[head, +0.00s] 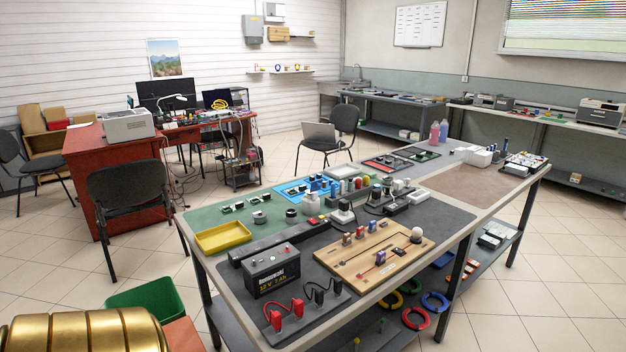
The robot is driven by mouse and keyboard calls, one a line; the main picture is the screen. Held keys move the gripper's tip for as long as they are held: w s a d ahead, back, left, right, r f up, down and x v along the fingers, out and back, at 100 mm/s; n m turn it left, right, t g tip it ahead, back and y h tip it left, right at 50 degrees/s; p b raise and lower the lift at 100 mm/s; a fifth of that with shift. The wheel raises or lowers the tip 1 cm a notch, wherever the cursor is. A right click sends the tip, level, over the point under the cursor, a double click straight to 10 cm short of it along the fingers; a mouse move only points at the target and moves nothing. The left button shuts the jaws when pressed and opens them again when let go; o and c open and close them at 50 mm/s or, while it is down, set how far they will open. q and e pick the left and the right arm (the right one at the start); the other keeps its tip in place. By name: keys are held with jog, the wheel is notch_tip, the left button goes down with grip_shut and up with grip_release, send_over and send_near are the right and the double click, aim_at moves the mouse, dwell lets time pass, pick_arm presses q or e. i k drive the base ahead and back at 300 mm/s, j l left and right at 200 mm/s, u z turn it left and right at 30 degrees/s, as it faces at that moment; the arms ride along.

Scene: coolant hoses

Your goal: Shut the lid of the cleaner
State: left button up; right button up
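I cannot pick out the cleaner or its lid with certainty. On the right-hand back bench a grey boxy device (599,112) stands at the far right, too small to tell what it is or whether it has a lid. A lower, flatter device (492,101) stands to its left on the same bench. Neither of my grippers is in view.
A long workbench (462,220) with a battery (273,270), a wooden board (375,262) and a yellow tray (222,236) fills the middle. A green bin (146,297) and a gold ribbed shape (85,330) are at lower left. Chairs stand beyond; floor at right is clear.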

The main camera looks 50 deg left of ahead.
aim_at(316, 185)
jog(key=i+u, duration=0.4)
jog(key=i+l+u, duration=0.15)
jog(key=i+u, duration=0.15)
jog(key=u, duration=0.15)
jog(key=i+l+u, duration=0.25)
jog(key=u, duration=0.15)
jog(key=i+l+u, duration=0.45)
jog(key=k+j, duration=0.05)
jog(key=k, duration=0.05)
